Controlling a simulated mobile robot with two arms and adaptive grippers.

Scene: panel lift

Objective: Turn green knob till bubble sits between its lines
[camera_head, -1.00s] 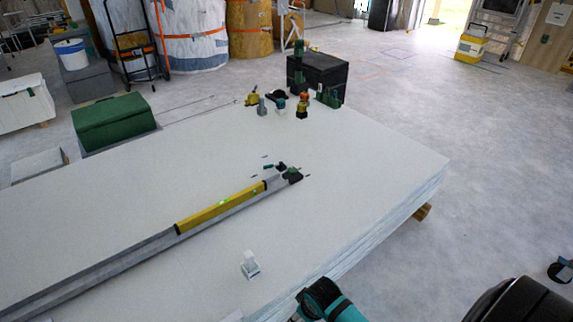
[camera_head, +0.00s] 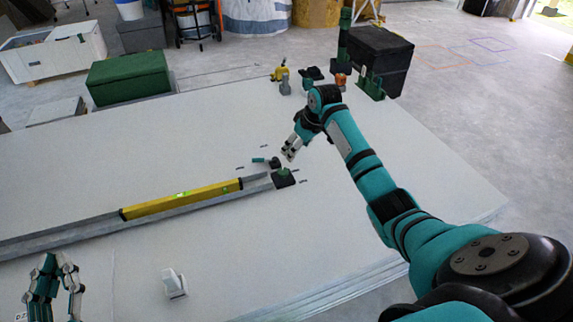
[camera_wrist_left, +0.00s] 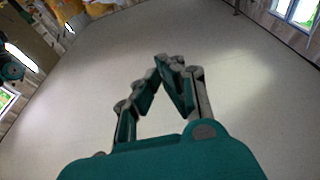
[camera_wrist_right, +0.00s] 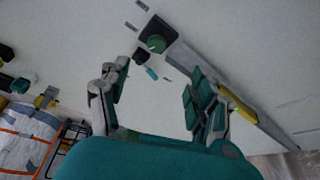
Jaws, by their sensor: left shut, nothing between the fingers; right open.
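The green knob (camera_head: 284,171) sits on a black block at the right end of a grey rail; it also shows in the right wrist view (camera_wrist_right: 156,43). A yellow level (camera_head: 205,197) lies along the rail, with a bright green vial (camera_head: 181,194); its bubble and lines are too small to read. My right gripper (camera_head: 287,152) is open and empty, just beyond the knob and apart from it. In the right wrist view the knob lies past the fingertips. My left gripper (camera_head: 55,262) is shut and empty at the near left, away from the level.
A small teal-handled black piece (camera_head: 268,161) lies beside the knob. A white upright piece (camera_head: 173,283) stands near the front edge of the white panel stack (camera_head: 200,140). A green box (camera_head: 128,77), small tools and a black case (camera_head: 378,60) stand farther back. The panel's middle is mostly clear.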

